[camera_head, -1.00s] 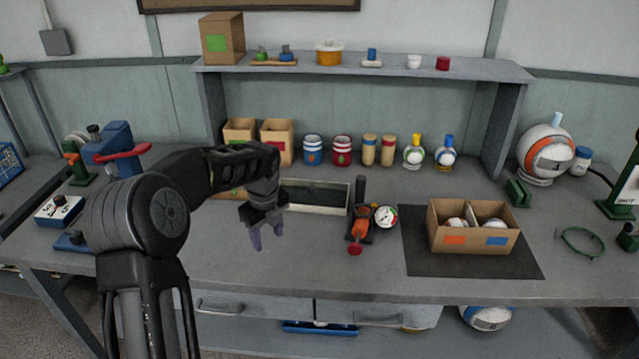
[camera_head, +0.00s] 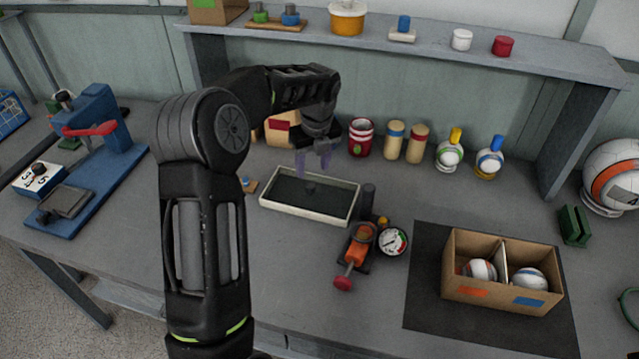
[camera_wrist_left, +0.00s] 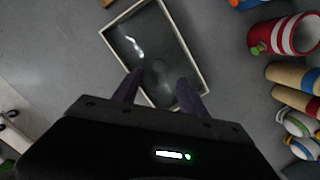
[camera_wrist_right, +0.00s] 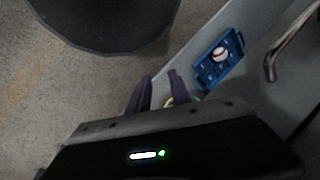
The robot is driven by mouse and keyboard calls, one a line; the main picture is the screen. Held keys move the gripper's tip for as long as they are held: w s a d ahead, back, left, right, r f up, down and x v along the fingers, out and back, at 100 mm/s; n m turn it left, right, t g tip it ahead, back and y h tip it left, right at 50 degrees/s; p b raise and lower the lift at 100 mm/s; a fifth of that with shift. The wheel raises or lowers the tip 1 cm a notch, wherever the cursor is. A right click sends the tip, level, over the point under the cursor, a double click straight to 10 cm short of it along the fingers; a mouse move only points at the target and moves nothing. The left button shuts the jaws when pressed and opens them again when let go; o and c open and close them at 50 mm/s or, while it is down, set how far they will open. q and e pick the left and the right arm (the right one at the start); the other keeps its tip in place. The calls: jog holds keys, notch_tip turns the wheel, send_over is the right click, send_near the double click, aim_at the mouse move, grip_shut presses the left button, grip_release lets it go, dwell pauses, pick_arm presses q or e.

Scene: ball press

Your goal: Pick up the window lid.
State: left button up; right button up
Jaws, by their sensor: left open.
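The window lid (camera_head: 285,190) looks like a shallow rectangular frame with a cream rim and a dark, shiny pane. It lies flat on the bench, with a small dark knob (camera_head: 310,188) at its middle. My left gripper (camera_head: 312,163) is open and empty, above the lid's far side and apart from it. In the left wrist view the lid (camera_wrist_left: 145,40) lies beyond the spread fingertips (camera_wrist_left: 158,82). My right gripper (camera_wrist_right: 160,78) shows only in its own wrist view, with its fingers apart over the floor and bench edge, away from the lid.
An orange pump with a red knob (camera_head: 343,283) and a gauge (camera_head: 393,241) stand right of the lid. A divided carton (camera_head: 490,295) of balls is at right, a blue press (camera_head: 100,130) at left. The bench in front is clear.

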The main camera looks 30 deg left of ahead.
aim_at(310, 186)
pick_arm(q)
jog(key=shift+a+f, duration=0.15)
jog(key=shift+f, duration=1.1)
jog(key=shift+f+p, duration=0.3)
jog(key=shift+p, duration=0.1)
jog(key=f, duration=0.2)
jog(key=f+p, duration=0.1)
jog(key=shift+w+a+f, duration=0.2)
jog(key=shift+a+f, duration=0.1)
jog(key=shift+a, duration=0.05)
jog(key=shift+f, duration=0.45)
jog(key=shift+c, duration=0.3)
grip_shut()
